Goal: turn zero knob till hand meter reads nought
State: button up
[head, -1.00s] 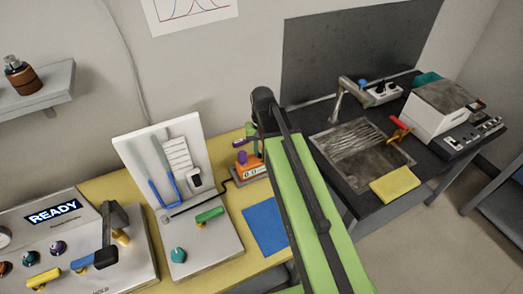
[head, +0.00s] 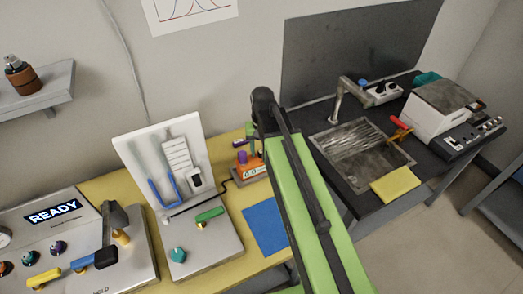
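The small orange hand meter (head: 253,171) sits on the yellow bench, left of my arm. Its display seems to show 0.0, but the digits are small and blurred. A purple knob (head: 242,157) stands on top at its left side; I cannot read a label on it. My green arm reaches up from the lower right and bends at its dark elbow. The end of my arm, with my gripper (head: 250,146), hangs down just behind and above the meter, mostly hidden by my arm. I cannot tell whether its fingers touch the knob.
Left of the meter stands a white panel (head: 135,150) with a blue U-tube, a green lever (head: 209,214) and a teal knob (head: 178,255). A console reading READY (head: 53,212) is further left. A blue mat (head: 264,226) lies in front. A dark sink bench (head: 345,180) is right.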

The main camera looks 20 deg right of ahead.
jog(key=shift+r, duration=0.1)
notch_tip(320, 180, up, 17)
jog(key=p, duration=1.7)
jog(key=shift+d, duration=0.1)
jog(key=b, duration=0.7)
send_over(260, 161)
notch_tip(260, 161, down, 7)
jog(key=s+a+f+n+b, duration=0.1)
jog(key=s+f+n+b, duration=0.1)
jog(key=s, duration=0.3)
jog(key=shift+s+f+n+b, duration=0.25)
jog(key=shift+f+n+b, duration=0.05)
jog(key=shift+f+b, duration=0.5)
